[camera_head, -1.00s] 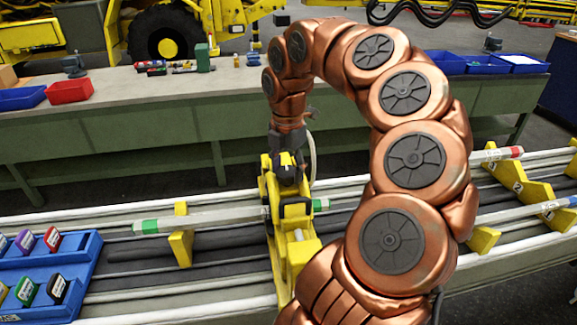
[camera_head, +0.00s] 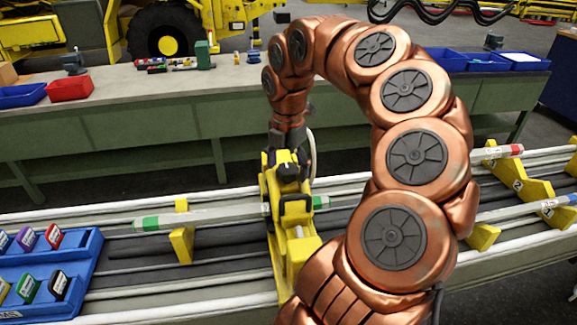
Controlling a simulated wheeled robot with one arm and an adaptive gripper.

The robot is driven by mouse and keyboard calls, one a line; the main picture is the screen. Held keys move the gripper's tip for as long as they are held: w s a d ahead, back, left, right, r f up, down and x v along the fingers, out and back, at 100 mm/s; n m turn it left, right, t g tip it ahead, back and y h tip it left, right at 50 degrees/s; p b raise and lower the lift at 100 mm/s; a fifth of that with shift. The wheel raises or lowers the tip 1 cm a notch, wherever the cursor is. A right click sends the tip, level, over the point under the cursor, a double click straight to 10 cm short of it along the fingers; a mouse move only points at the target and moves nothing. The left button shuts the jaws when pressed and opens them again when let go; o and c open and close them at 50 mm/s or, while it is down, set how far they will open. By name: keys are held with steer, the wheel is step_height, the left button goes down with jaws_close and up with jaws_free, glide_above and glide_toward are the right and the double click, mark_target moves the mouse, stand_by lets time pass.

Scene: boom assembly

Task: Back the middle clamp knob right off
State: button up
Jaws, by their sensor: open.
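The yellow middle clamp (camera_head: 300,250) stands on the rails near the picture's centre, around a pale grey tube (camera_head: 200,217) with green ends. My gripper (camera_head: 287,172) points down at the top of this clamp, at the end of my copper arm. It is open. Its fingers and the clamp's top overlap in dark and yellow parts, so I cannot tell whether they touch. I cannot pick out the clamp's knob clearly; the gripper or clamp parts hide it.
A blue tray (camera_head: 90,262) with coloured labelled pieces lies at the left. A yellow support (camera_head: 181,246) stands left of the clamp, and more yellow supports (camera_head: 484,237) stand right. A green bench (camera_head: 130,150) with red and blue bins runs behind. My arm covers the right centre.

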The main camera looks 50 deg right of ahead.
mark_target(288, 168)
steer(key=shift+d+r, duration=0.1)
steer(key=shift+r, duration=0.35)
step_height(288, 168, up, 11)
stand_by(0.6)
steer(key=shift+r, duration=0.1)
stand_by(0.4)
